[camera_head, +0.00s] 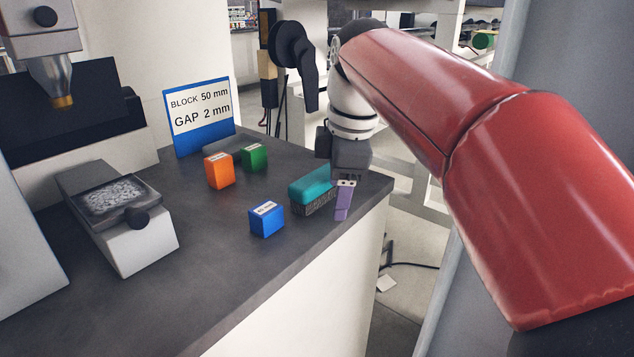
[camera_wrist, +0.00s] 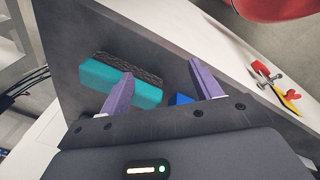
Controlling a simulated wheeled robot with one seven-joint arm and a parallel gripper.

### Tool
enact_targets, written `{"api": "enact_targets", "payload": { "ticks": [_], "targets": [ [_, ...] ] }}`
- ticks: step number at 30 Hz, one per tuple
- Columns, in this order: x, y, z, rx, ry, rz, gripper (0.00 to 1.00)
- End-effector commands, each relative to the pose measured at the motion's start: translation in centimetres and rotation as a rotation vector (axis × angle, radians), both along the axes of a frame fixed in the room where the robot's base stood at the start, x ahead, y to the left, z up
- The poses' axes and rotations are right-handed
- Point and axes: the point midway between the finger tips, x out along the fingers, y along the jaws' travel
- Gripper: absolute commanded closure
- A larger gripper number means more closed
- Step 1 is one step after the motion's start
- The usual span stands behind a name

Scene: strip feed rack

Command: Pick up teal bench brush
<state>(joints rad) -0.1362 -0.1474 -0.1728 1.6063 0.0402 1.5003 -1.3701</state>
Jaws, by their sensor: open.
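The teal bench brush (camera_head: 312,187) lies on the dark bench top near its right edge, teal back up and dark bristles down. In the wrist view the brush (camera_wrist: 140,90) lies at the left, partly behind the left finger. My gripper (camera_head: 345,199) is at the right end of the brush in the head view, with one purple finger showing. In the wrist view my gripper (camera_wrist: 162,80) has its two purple fingers spread apart with nothing held between them. I cannot tell whether the left finger touches the brush.
A blue block (camera_head: 266,220) stands just left of the brush. An orange block (camera_head: 219,171) and a green block (camera_head: 254,157) stand further back, before a sign (camera_head: 201,118). A grey device (camera_head: 122,222) stands at left. Tools (camera_wrist: 275,85) lie at right in the wrist view.

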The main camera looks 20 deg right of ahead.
Motion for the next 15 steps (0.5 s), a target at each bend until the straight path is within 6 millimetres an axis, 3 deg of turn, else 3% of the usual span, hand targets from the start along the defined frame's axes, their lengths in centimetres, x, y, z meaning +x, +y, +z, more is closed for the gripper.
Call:
{"api": "enact_targets", "payload": {
  "ticks": [1,9,15],
  "targets": [
    [1.4,0.1,0.6,-0.020,0.018,0.092,0.36],
    [6.4,1.1,3.3,-0.109,0.111,0.634,0.36],
    [7.8,1.8,3.8,-0.132,0.146,0.845,0.36]
  ]
}}
